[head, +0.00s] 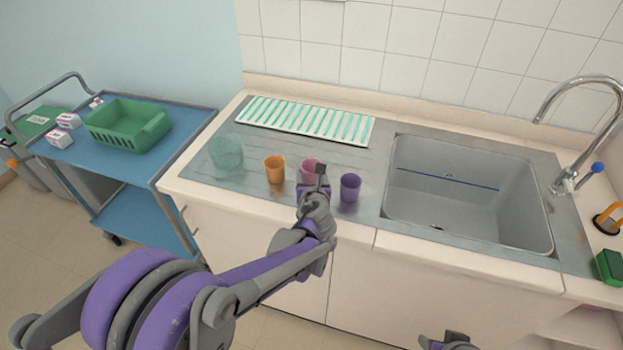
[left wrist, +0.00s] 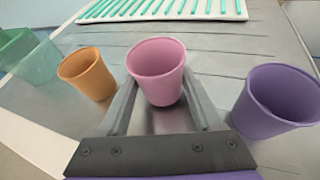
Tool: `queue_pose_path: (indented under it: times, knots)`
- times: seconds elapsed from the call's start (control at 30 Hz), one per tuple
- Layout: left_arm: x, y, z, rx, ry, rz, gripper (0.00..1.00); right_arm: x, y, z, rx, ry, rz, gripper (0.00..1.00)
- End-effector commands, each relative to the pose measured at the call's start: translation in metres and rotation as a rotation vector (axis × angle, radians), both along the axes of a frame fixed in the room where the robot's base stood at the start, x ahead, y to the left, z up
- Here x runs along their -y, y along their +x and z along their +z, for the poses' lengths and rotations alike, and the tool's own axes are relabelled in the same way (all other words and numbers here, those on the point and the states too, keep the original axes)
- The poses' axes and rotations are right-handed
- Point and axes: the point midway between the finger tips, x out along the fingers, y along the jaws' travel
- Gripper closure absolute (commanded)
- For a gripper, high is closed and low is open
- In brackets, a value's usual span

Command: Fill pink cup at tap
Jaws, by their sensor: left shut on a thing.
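The pink cup (head: 309,168) stands upright on the drainboard between the orange cup (head: 274,169) and the purple cup (head: 350,187). My left gripper (head: 314,180) is at the pink cup and partly hides it in the head view. In the left wrist view the pink cup (left wrist: 156,72) sits between the two fingers, which are shut on it. It looks empty. The tap (head: 574,130) with a blue knob arches over the right side of the sink (head: 470,195). Part of my right gripper (head: 449,341) shows at the bottom edge; its fingers are not clear.
A clear greenish beaker (head: 226,152) stands left of the orange cup. A white rack with green slats (head: 305,120) lies behind the cups. A green block (head: 609,266) is at the right counter edge. A blue cart (head: 95,152) with a green basket (head: 128,125) stands left.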

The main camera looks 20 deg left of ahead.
Motion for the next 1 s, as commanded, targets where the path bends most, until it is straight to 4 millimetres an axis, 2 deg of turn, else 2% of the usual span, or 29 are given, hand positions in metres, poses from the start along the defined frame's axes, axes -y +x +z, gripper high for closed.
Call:
queue_pose_path:
  times: [0.2, 0.4, 0.57, 1.0]
  knots:
    - [0.0, 0.0, 0.046, 0.001, 0.0, -0.001, 0.85, 0.0, 0.001, 0.006, 0.003, 0.0, 0.0, 0.51]
    - [0.0, 0.0, 0.078, 0.0, 0.0, -0.001, 0.85, 0.0, 0.002, 0.008, 0.004, 0.0, 0.0, 0.51]
    - [0.0, 0.0, 0.088, 0.0, 0.0, -0.001, 0.85, 0.0, 0.002, 0.009, 0.005, 0.0, 0.0, 0.51]
    - [0.003, 0.001, 0.09, 0.0, -0.001, -0.004, 0.85, 0.0, 0.002, 0.009, 0.005, 0.0, 0.0, 0.51]
